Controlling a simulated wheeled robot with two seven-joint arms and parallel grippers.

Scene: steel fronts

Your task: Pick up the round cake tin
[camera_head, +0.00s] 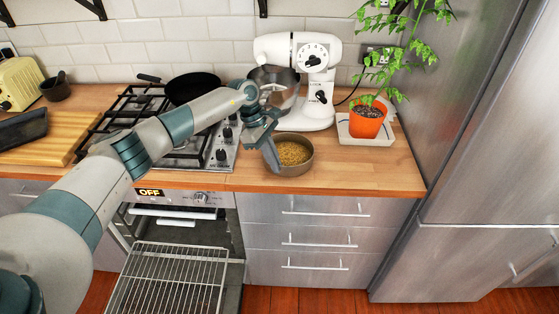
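The round cake tin (289,168) is a grey-brown tin with golden-brown contents. It stands upright on the wooden counter near its front edge, right of the hob. My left arm reaches in from the left, and my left gripper (272,156) points down at the tin's left rim. A finger overlaps the rim in the picture. I cannot tell whether the fingers are apart or closed on the rim. My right gripper is not in view.
A white stand mixer (318,85) with a steel bowl stands behind the tin. A potted plant (367,122) on a tray (352,139) is to the right, beside the steel fridge (478,120). A black pan (190,88) sits on the hob. The oven rack (170,275) is pulled out below.

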